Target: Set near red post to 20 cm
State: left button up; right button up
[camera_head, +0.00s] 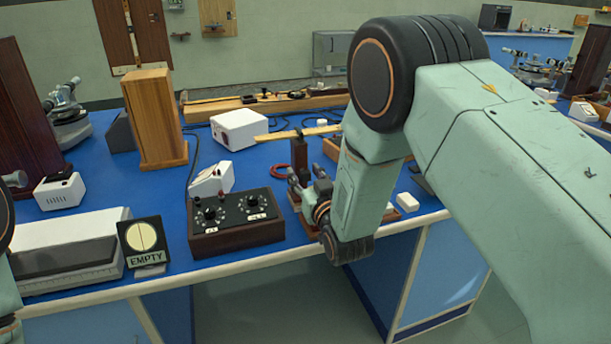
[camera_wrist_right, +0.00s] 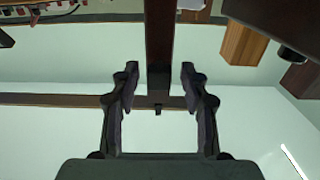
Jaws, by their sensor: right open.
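In the head view, a dark reddish-brown upright post (camera_head: 302,152) stands on the blue bench just beyond my right gripper, under a pale wooden bar (camera_head: 292,132). I cannot tell any scale or centimetre reading. My right gripper (camera_head: 299,178) is low over the bench's front area and partly hidden by my own wrist. In the right wrist view, the right gripper (camera_wrist_right: 157,88) is open, with its two dark fingers apart. A dark reddish-brown post (camera_wrist_right: 160,40) shows in line with the gap between them; contact is not visible. My left gripper is not in view.
A control box with knobs (camera_head: 237,226) stands left of the right gripper. A white box (camera_head: 239,130) and tall wooden box (camera_head: 154,118) stand behind. A small white block (camera_head: 407,202) lies to the right.

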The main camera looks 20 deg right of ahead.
jog(key=shift+w+d+f, duration=0.2)
jog(key=shift+a+r, duration=0.1)
jog(key=shift+a, duration=0.2)
jog(key=c, duration=0.3)
jog(key=shift+d, duration=0.2)
jog(key=c, duration=0.4)
jog(key=shift+a, duration=0.1)
grip_shut()
